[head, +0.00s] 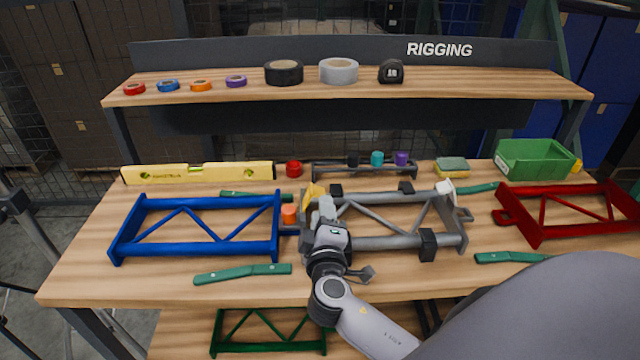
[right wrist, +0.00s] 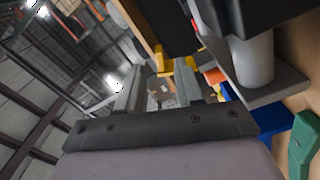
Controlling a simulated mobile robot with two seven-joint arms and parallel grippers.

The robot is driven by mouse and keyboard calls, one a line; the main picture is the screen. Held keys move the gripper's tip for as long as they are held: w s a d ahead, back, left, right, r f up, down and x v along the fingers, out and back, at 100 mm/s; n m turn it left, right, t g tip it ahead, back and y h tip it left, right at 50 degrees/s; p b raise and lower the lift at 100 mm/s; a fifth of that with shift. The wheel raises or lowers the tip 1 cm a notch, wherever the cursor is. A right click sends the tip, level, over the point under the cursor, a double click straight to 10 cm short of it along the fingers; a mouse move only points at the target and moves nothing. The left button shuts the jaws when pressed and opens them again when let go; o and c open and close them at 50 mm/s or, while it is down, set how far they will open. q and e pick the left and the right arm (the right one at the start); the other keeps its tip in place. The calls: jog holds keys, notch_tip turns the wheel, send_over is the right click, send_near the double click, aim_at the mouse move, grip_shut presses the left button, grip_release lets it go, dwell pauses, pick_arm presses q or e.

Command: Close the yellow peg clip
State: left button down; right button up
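The yellow peg clip (head: 313,191) is at the upper left corner of the grey frame (head: 385,243) in the head view. In the right wrist view the yellow clip (right wrist: 180,66) shows just at and beyond my fingertips; whether its jaws are open or closed is unclear. My right gripper (head: 322,206) is directly in front of the clip and partly hides it. In the right wrist view the fingers of my right gripper (right wrist: 164,80) stand apart, with a gap between them. Contact with the clip cannot be told. My left gripper is not in view.
A blue frame (head: 200,248) lies left and a red frame (head: 545,225) right. A white clip (head: 445,187) sits at the grey frame's upper right. An orange cylinder (head: 289,214) stands close left of my gripper. A shelf (head: 440,88) spans behind.

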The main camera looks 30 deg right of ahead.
aim_at(321, 191)
jog(key=shift+p+x, duration=0.55)
jog(key=shift+x, duration=2.85)
grip_shut()
